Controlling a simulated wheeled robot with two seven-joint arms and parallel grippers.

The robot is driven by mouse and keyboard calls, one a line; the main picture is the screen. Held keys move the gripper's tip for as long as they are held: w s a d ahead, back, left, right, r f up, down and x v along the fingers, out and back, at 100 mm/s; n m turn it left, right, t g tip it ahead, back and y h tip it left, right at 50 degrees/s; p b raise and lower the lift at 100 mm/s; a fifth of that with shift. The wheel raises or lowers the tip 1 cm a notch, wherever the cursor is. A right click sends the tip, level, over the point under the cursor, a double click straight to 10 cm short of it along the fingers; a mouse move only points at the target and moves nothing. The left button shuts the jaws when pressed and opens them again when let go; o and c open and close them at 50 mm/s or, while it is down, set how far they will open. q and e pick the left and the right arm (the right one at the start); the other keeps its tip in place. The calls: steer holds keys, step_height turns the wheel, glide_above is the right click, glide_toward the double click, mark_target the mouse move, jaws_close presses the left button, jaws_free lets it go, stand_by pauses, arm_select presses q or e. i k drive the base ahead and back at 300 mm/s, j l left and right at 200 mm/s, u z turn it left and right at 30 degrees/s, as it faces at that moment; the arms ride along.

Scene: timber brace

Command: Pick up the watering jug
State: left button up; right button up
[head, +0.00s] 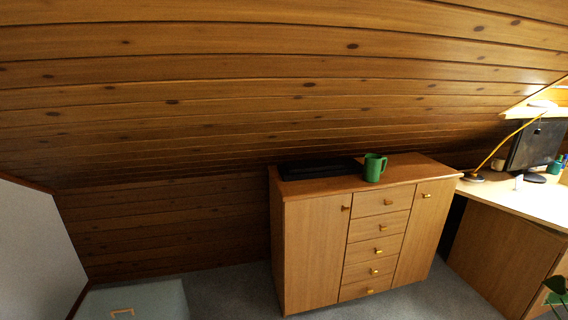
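A green watering jug (373,168) stands upright on top of a wooden cabinet (430,169). Its handle is on the right side. It stands close to the right end of a flat black object on the cabinet top. Neither of my grippers shows in the head view, and nothing touches the jug from what I see.
The flat black object (318,168) lies on the cabinet's left top. A desk (510,200) with a monitor (535,146) and a yellow lamp (497,149) is at the right. A pale box (135,301) stands at lower left. The sloped timber ceiling (250,90) hangs low behind the cabinet.

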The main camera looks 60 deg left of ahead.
mark_target(372, 170)
steer(key=u, duration=1.35)
steer(key=z, duration=1.9)
steer(key=u, duration=1.45)
steer(key=i+u, duration=0.25)
steer(key=i, duration=0.9)
